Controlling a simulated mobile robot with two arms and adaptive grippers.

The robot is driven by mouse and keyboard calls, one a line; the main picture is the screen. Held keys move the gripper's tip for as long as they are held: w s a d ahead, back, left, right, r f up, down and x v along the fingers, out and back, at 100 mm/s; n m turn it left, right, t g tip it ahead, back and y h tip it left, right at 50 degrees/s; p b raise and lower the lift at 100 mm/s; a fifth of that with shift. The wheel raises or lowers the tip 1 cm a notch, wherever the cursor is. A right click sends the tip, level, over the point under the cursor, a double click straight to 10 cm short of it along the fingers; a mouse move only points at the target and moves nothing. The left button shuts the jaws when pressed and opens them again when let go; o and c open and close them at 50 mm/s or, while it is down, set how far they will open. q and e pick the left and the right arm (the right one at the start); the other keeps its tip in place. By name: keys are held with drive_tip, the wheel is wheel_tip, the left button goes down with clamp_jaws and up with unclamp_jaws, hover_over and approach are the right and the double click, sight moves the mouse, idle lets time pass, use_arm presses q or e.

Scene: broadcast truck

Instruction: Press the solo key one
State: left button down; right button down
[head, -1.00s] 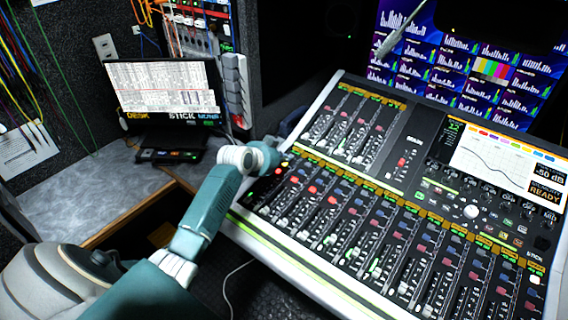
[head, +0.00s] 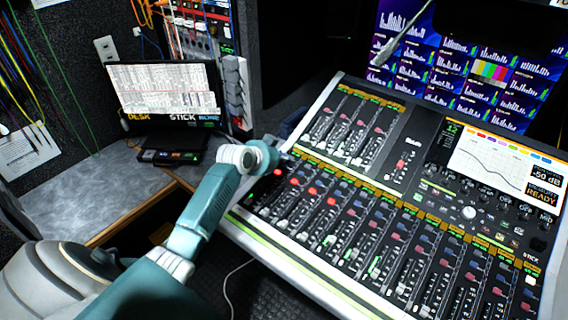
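The mixing console (head: 290,268) slopes across the middle and right of the head view, with rows of keys and faders. Several keys glow red on its left channels. The leftmost red key (head: 278,172) is close to the end of my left arm; I cannot read its label or tell for sure that it is solo key one. My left gripper (head: 287,160) is small and dark at the console's upper left corner, just above that key. Its fingers are mostly hidden by the wrist and blend into the dark panel, so contact is unclear. My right gripper is out of view.
A laptop-like screen (head: 165,90) stands on the grey side desk (head: 110,195) at left. The console's own display (head: 500,165) is at right, with a monitor wall (head: 470,70) behind. A thin grey rod (head: 400,35) crosses the wall. Cables hang at far left.

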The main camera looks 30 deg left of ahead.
sight(281, 171)
use_arm(q)
wheel_tip(281, 171, up, 6)
drive_tip(key=p, duration=0.5)
drive_tip(key=shift+s+p, duration=0.4)
drive_tip(key=shift+s, duration=0.05)
